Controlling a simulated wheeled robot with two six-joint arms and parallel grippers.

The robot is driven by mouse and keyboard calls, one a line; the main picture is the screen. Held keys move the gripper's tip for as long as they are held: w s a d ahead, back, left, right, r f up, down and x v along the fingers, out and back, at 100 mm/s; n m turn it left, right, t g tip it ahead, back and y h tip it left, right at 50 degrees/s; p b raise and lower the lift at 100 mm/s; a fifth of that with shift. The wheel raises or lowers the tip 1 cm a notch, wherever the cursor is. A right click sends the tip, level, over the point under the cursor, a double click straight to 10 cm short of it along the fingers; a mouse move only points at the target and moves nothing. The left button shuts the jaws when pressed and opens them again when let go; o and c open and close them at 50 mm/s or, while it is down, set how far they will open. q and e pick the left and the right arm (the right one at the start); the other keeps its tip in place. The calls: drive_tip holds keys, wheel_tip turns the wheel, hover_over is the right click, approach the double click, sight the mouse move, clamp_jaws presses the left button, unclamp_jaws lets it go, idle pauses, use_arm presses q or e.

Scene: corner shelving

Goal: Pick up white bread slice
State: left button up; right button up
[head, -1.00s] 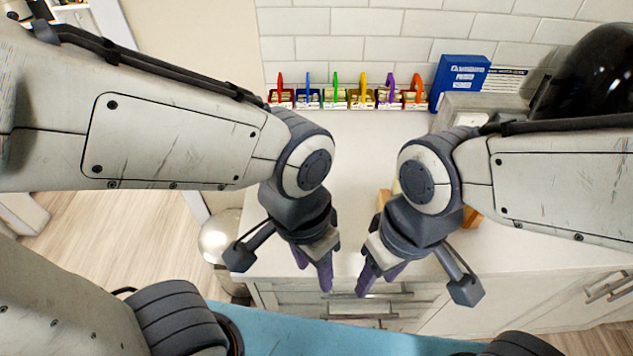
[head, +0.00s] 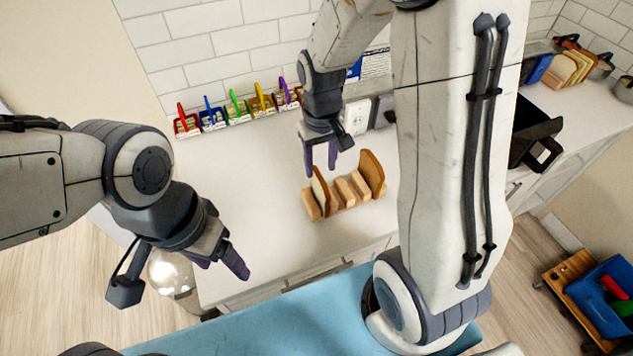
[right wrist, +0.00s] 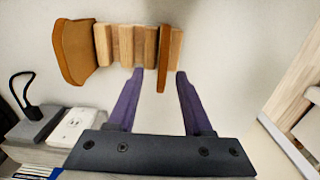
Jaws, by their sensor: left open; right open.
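A white bread slice (head: 319,190) with a brown crust stands upright at the left end of a wooden rack (head: 341,196) on the counter. A browner slice (head: 371,170) stands at the rack's right end. My right gripper (head: 321,160) is open just above the white slice. In the right wrist view, the white slice (right wrist: 163,60) shows edge-on, its near end between the open fingers (right wrist: 160,80) without visible contact. The browner slice (right wrist: 75,50) stands at the far left there. My left gripper (head: 222,262) is open and empty near the counter's front edge.
Several coloured bins (head: 240,108) line the tiled wall. A white toaster-like appliance (head: 357,117) stands behind the rack. A black pan-like thing (head: 535,135) and more bread slices (head: 570,68) are at the right. The counter left of the rack is clear.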

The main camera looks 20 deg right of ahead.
sight(318, 184)
wheel_tip(318, 184, down, 2)
drive_tip(key=shift+f, duration=0.1)
drive_tip(key=f, duration=0.2)
drive_tip(key=f+p, duration=0.1)
drive_tip(key=f, duration=0.1)
drive_tip(key=shift+w+a+f+p, duration=0.15)
drive_tip(key=shift+a+f+p, duration=0.05)
drive_tip(key=shift+p, duration=0.1)
drive_tip(key=shift+f, duration=0.5)
clamp_jaws()
